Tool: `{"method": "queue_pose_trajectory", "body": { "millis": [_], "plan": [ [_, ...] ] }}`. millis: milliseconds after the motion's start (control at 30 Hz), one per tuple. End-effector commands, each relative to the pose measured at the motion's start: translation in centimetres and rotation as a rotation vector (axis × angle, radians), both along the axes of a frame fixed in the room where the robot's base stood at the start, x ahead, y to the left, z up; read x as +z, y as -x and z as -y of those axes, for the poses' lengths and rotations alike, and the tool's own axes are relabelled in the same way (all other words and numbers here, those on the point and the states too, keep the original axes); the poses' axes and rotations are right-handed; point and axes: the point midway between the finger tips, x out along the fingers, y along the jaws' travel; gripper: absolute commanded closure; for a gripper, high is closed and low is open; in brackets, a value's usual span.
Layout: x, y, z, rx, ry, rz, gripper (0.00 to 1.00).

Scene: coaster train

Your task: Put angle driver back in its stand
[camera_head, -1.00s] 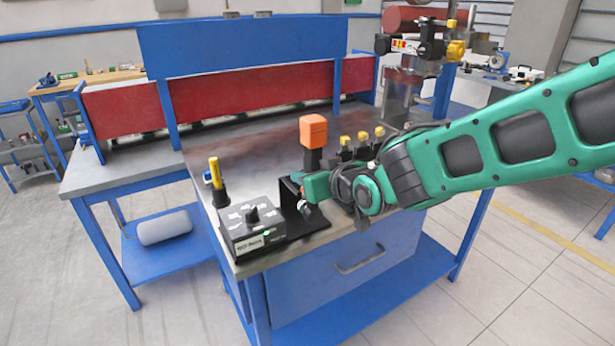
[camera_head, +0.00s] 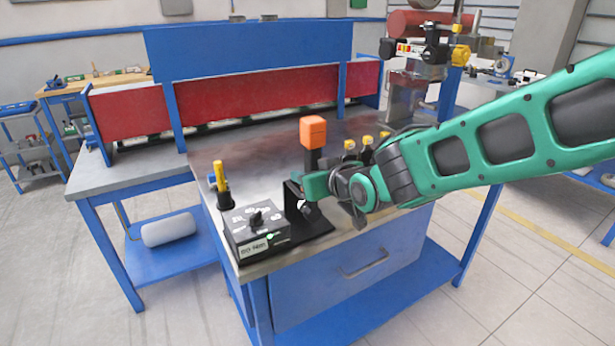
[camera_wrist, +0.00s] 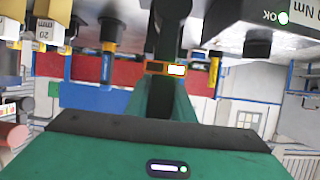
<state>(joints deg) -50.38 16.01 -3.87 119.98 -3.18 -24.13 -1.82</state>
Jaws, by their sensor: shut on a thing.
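The angle driver (camera_head: 313,132) stands upright, with an orange block on top of a dark neck. My gripper (camera_head: 310,190) is shut around its dark body, below the orange block. In the wrist view the driver's dark body, with an orange band and a small lit display (camera_wrist: 176,70), runs up from my gripper. The black bracket that looks like its stand (camera_head: 294,197) is beside the driver's lower end, on a dark base plate. My gripper partly hides this area, and I cannot tell whether the driver is seated in the bracket.
A control box with a knob (camera_head: 256,232) sits left of the bracket, near the bench's front edge. A yellow-handled tool (camera_head: 221,177) stands behind it. Several yellow-topped pieces (camera_head: 367,141) stand behind my arm. The bench top (camera_head: 240,165) is clear further back.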

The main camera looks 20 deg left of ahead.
Motion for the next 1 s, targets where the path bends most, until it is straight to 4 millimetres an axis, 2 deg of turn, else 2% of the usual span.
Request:
{"method": "queue_pose_trajectory", "body": {
  "millis": [1000],
  "plan": [
    [0.3, -1.5, -1.7, 0.0, -0.005, 0.004, 1.0]
  ]
}}
